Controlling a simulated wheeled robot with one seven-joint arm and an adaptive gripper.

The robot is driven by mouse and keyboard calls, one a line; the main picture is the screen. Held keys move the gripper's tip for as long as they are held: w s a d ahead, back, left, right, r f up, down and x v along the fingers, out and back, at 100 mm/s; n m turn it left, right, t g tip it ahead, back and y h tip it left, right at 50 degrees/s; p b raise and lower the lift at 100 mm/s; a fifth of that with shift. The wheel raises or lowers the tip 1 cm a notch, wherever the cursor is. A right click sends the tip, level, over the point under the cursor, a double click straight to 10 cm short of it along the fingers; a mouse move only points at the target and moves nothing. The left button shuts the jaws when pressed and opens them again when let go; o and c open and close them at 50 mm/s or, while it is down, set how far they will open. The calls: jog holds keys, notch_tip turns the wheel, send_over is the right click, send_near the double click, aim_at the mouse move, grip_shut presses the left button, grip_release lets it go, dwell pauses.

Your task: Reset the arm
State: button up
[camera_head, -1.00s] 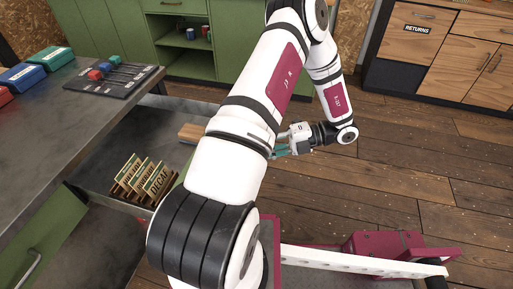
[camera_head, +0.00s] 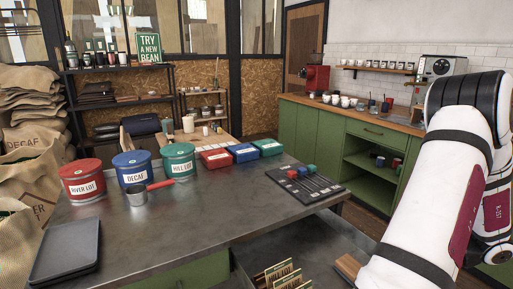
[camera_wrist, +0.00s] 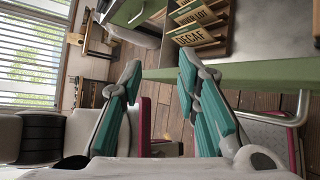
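My arm reaches along the right edge of the head view, and my gripper is outside that view. In the wrist view my gripper (camera_wrist: 160,85) has its two teal-padded fingers spread wide apart. Nothing is between the fingers; floor and a green edge show through the gap. Wooden label signs (camera_wrist: 200,30), one reading DECAF, stand in a rack beyond the fingers at the top of the wrist view. They also show at the bottom of the head view (camera_head: 280,274).
The grey table (camera_head: 200,215) holds red, blue and green tins (camera_head: 131,168), a scoop (camera_head: 137,196), small boxes (camera_head: 243,153), a dark tray (camera_head: 66,250) and a black board with coloured knobs (camera_head: 305,185). Green cabinets (camera_head: 320,130) stand behind. Sacks (camera_head: 30,150) are at left.

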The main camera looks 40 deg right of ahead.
jog(key=w+a+r+n+g+h+p, duration=0.1)
jog(key=w+a+r+n+g+p, duration=0.1)
jog(key=w+a+r+n+g, duration=0.55)
jog(key=w+a+r+n+g+h+p, duration=0.15)
jog(key=w+a+r+n, duration=0.25)
jog(key=a+r+n, duration=0.7)
jog(key=s+a+r+n+t+h+p, duration=0.1)
jog(key=s+a+r+n+h+p, duration=0.1)
jog(key=a+n, duration=0.4)
jog(key=s+a+r+n+t+h+p, duration=0.2)
jog(key=a+r+n+h, duration=0.2)
jog(key=n, duration=1.2)
jog(key=a, duration=0.3)
jog(key=shift+a, duration=0.2)
